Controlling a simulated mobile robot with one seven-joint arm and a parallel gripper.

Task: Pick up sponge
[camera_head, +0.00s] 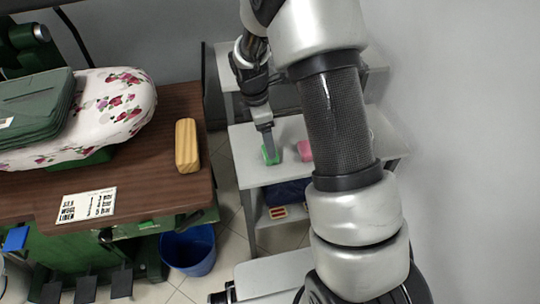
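A small green block (271,157), which looks like a sponge, is on a light grey shelf unit's top (258,172). A pink block (305,150) lies to its right, partly hidden by my arm; it could also be a sponge. My gripper (268,147) points down right at the green block, and its fingertips overlap the block in the picture. I see the fingers nearly edge-on, so whether they are closed around the block cannot be told.
My arm hides the right part of the shelf unit. A wooden table (150,190) at left holds a wooden block (187,146), a printed card (87,205) and a floral ironing board (110,115). A blue bin (190,250) stands below. A wall is at right.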

